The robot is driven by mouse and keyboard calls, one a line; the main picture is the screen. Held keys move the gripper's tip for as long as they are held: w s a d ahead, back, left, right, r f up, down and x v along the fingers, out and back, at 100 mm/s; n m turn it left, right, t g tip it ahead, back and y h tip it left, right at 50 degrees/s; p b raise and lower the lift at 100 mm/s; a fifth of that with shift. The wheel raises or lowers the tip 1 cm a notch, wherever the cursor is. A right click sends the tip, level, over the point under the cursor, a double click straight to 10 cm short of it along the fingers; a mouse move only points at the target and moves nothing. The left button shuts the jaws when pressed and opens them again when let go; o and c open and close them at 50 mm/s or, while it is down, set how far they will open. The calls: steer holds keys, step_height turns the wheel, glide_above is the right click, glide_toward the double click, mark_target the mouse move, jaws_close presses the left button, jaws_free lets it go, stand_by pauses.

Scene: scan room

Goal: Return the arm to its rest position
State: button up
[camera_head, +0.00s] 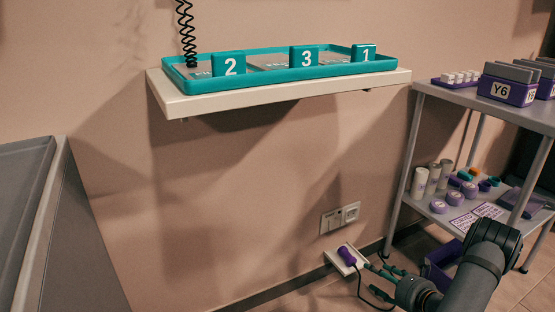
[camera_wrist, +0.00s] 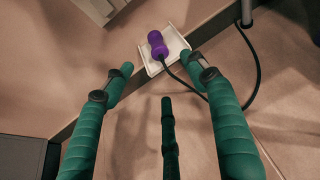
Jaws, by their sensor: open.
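My gripper (camera_head: 384,268) is low at the right in the head view, near the base of the wall, with my arm reaching in from the lower right. In the wrist view my gripper's green fingers (camera_wrist: 165,88) are spread apart with nothing between them. A purple handheld device (camera_head: 347,256) with a dark cable lies on a small white holder (camera_head: 333,258) at the wall. In the wrist view the purple device (camera_wrist: 157,44) and the white holder (camera_wrist: 176,42) show beyond the fingertips, apart from them.
A wall shelf (camera_head: 190,107) bears a teal tray (camera_head: 290,75) with blocks numbered 2, 3 and 1. A grey rack (camera_head: 403,160) at right holds purple boxes, rolls and cards, close to my arm. A grey bed-like surface (camera_head: 25,200) is at left. A wall socket (camera_head: 340,217) is above the holder.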

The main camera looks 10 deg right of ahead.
steer(key=x, duration=0.9)
steer(key=shift+w, duration=0.1)
